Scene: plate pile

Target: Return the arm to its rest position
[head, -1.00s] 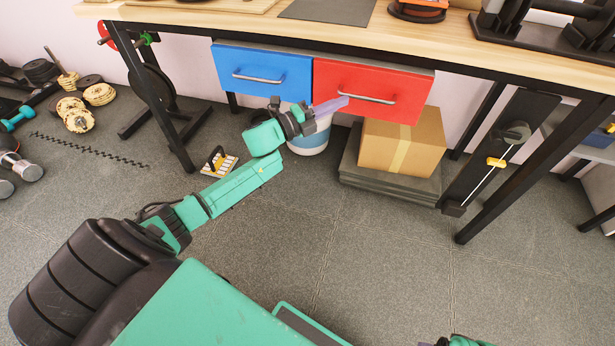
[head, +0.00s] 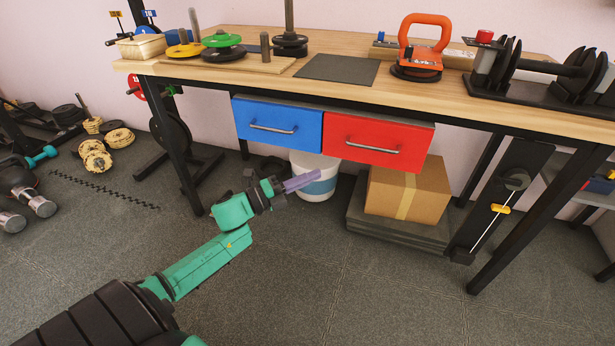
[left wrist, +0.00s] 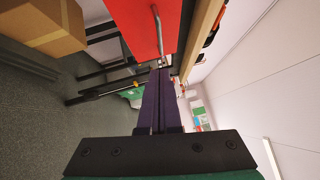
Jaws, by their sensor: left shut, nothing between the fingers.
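My left gripper (head: 301,182) is in front of the table and below the drawers, with its purple fingers pointing right. In the left wrist view its fingers (left wrist: 158,100) lie together, shut with nothing between them. The green and black left arm comes in from the lower left in the head view. My right gripper does not show in the head view now.
The wooden workbench (head: 350,98) carries weight plates and an orange-handled tool (head: 420,45). Under it are a shut blue drawer (head: 270,122), a shut red drawer (head: 378,138), a white bucket (head: 318,190) and a cardboard box (head: 405,190). The floor in front is clear.

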